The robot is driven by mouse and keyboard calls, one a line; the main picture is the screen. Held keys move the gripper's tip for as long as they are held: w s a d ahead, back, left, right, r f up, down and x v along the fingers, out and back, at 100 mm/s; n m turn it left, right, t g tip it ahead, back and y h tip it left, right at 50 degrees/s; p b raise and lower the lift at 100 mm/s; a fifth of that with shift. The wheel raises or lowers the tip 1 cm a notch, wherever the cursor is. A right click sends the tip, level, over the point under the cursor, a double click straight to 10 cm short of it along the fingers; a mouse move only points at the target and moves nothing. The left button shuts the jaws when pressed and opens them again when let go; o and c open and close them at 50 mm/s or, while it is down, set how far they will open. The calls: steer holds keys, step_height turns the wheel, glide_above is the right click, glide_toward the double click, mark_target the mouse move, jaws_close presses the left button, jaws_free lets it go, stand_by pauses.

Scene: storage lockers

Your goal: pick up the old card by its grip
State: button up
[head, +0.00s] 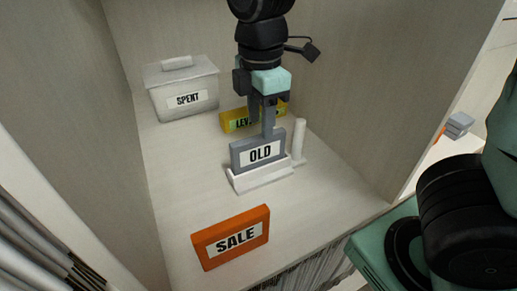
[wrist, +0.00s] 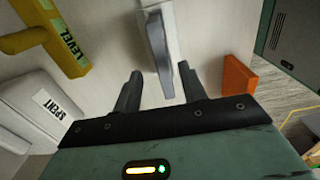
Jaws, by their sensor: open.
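The old card (head: 258,151) is a grey plate with a white OLD label. It stands upright in a white holder (head: 262,178) on the locker floor, with a narrow grey grip (head: 268,122) rising from its top. My gripper (head: 264,108) is pointing down just above the card, around the top of the grip. In the wrist view, the open fingers (wrist: 158,92) have the card's grey edge and grip (wrist: 163,72) between them, nearer the right finger. I cannot tell whether a finger touches it.
An orange SALE card (head: 231,238) stands in front. A lidded white SPENT box (head: 184,92) is at the back left, and a yellow LEVEL object (head: 235,122) is behind my gripper. A white post (head: 298,140) stands beside the holder. Locker walls close both sides.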

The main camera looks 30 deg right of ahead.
mark_target(260, 150)
step_height(260, 150, down, 8)
steer(key=shift+s+a+f+p, duration=0.1)
steer(key=shift+s+p, duration=0.05)
steer(key=shift+p, duration=0.75)
jaws_close()
